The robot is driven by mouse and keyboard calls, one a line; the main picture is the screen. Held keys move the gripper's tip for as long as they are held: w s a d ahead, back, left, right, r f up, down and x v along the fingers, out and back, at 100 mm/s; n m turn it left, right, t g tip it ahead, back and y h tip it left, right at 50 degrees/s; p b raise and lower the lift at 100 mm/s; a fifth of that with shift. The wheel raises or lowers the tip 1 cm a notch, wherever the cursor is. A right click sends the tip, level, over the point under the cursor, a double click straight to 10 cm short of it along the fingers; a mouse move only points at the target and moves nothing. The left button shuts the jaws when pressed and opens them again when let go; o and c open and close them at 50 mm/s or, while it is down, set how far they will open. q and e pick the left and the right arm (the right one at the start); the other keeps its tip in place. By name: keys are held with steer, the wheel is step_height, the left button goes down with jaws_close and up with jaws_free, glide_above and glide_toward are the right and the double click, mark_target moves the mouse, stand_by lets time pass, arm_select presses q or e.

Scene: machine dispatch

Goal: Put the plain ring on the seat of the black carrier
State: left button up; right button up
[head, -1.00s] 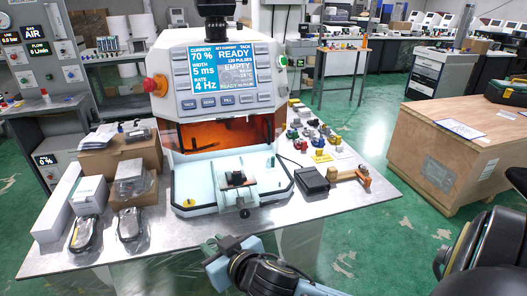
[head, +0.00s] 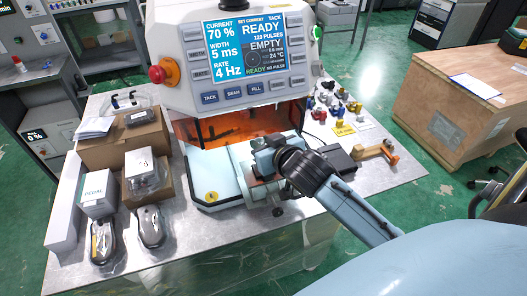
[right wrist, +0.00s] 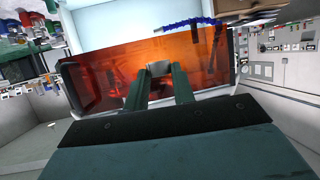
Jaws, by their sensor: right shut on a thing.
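My right gripper (head: 264,156) is at the front of the welding machine, over the small stage (head: 236,160). In the right wrist view its two green fingers (right wrist: 160,78) are closed on a small grey piece (right wrist: 159,68). I take this piece for the plain ring, but its ring shape does not show clearly. The black carrier on the stage is mostly hidden behind my right gripper and wrist in the head view. I cannot tell whether the held piece touches it. My left gripper is not in view.
The welding machine (head: 160,40) stands close behind the gripper, with an orange window (right wrist: 100,75). Small coloured parts (head: 340,105), a black box (head: 336,158) and an orange-handled tool (head: 378,152) lie to the right. Cardboard boxes (head: 120,140) and pedals stand left.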

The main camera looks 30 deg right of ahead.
steer(key=f, duration=0.1)
steer(key=d+f, duration=0.1)
steer(key=f, duration=0.3)
steer(key=shift+w+d+f, duration=0.2)
steer(key=shift+w+d, duration=0.05)
steer(key=shift+w, duration=0.15)
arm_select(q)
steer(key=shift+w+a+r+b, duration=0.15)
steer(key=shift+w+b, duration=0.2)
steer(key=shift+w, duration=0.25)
arm_select(e)
steer(key=shift+f, duration=1.75)
steer(key=shift+s+f, duration=0.1)
steer(key=shift+f, duration=0.7)
steer(key=o, duration=1)
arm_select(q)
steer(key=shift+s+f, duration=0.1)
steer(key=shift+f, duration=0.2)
arm_select(e)
steer(key=shift+r, duration=0.1)
